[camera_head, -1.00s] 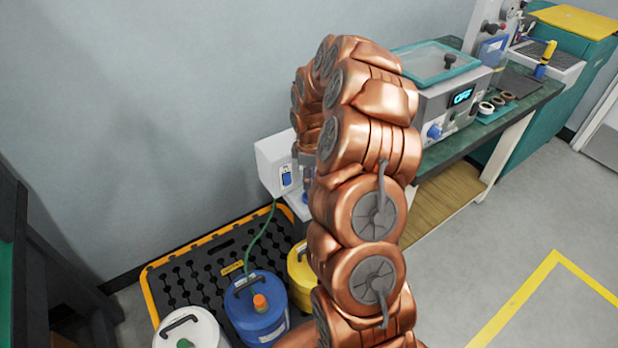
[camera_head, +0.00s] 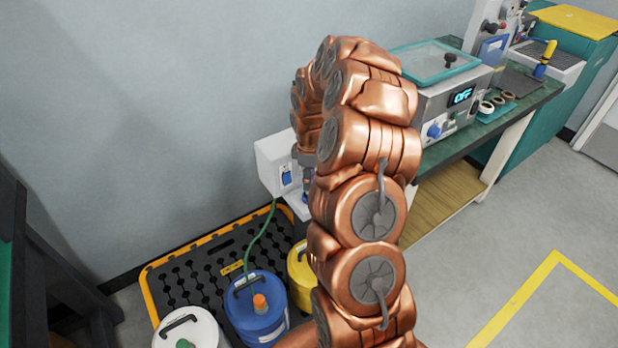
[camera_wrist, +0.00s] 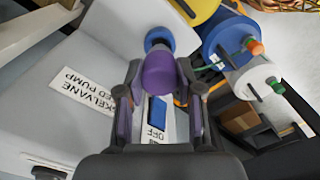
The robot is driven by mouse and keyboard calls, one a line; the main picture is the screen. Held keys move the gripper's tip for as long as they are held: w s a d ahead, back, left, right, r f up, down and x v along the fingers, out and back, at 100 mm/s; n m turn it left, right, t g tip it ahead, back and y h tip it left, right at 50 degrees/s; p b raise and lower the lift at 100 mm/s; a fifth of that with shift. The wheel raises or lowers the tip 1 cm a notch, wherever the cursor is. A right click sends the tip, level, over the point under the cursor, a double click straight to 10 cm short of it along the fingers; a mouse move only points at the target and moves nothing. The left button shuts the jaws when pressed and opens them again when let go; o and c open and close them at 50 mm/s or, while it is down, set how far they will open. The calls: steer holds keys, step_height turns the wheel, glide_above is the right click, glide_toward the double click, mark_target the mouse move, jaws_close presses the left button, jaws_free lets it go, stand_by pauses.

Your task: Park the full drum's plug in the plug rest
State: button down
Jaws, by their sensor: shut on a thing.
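In the wrist view my gripper (camera_wrist: 158,88) is shut on a purple rounded piece, apparently a plug (camera_wrist: 158,70). A blue round piece (camera_wrist: 157,36) shows just past the plug's far end; I cannot tell whether they touch or whether it is the plug rest. The blue drum (camera_head: 257,312) has an orange plug (camera_head: 260,303) on top. The white drum (camera_head: 190,334) has a green plug (camera_head: 184,344). The yellow drum (camera_head: 299,275) is partly hidden by my arm, and its top opening is not visible.
A white pump box (camera_head: 274,165) with a blue switch marked OFF (camera_wrist: 157,118) is close to my gripper. A green hose (camera_head: 262,240) runs down to the blue drum. The drums stand on a black tray with a yellow rim (camera_head: 150,295). The green bench (camera_head: 530,98) is at right.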

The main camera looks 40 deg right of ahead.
steer(key=shift+f+b, duration=0.45)
steer(key=shift+f, duration=0.7)
steer(key=c, duration=0.7)
jaws_free()
steer(key=shift+r, duration=0.1)
step_height(320, 180, up, 12)
steer(key=shift+f, duration=0.1)
stand_by(0.6)
